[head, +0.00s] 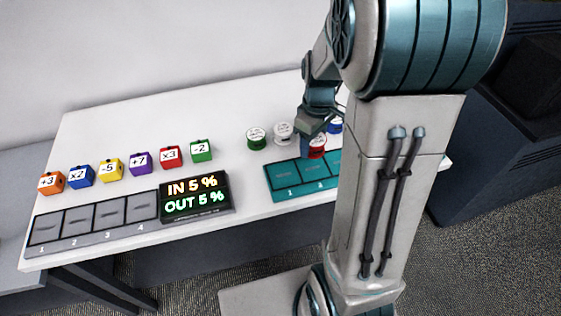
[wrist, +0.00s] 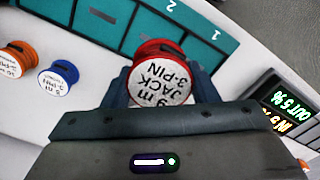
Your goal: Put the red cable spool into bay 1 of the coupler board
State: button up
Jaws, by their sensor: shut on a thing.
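The red cable spool (head: 317,149) has a white top label reading "JACK 3-PIN" in the wrist view (wrist: 160,84). My gripper (head: 317,130) is shut on it, with a dark finger on each side in the wrist view (wrist: 161,92). The spool is close to the far edge of the teal coupler board (head: 283,194); I cannot tell how high it is above the table. Bay 1 (head: 285,174) is empty, and it also shows empty in the wrist view (wrist: 200,52). My arm hides the board's right part in the head view.
A green spool (head: 256,139), a white spool (head: 282,132) and a blue spool (head: 335,126) stand nearby. An orange spool (wrist: 14,60) shows in the wrist view. Several numbered cubes, a grey slot tray (head: 92,232) and a display (head: 195,198) lie to the left.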

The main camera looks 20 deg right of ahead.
jog(key=p, duration=0.1)
send_over(282, 174)
jog(key=f, duration=0.4)
jog(key=shift+d+f, duration=0.2)
jog(key=shift+f, duration=0.05)
jog(key=shift+a+f, duration=0.15)
jog(key=shift+f, duration=0.1)
notch_tip(282, 174, down, 4)
jog(key=shift+r+p, duration=0.2)
jog(key=shift+p, duration=0.15)
jog(key=shift+f, duration=0.1)
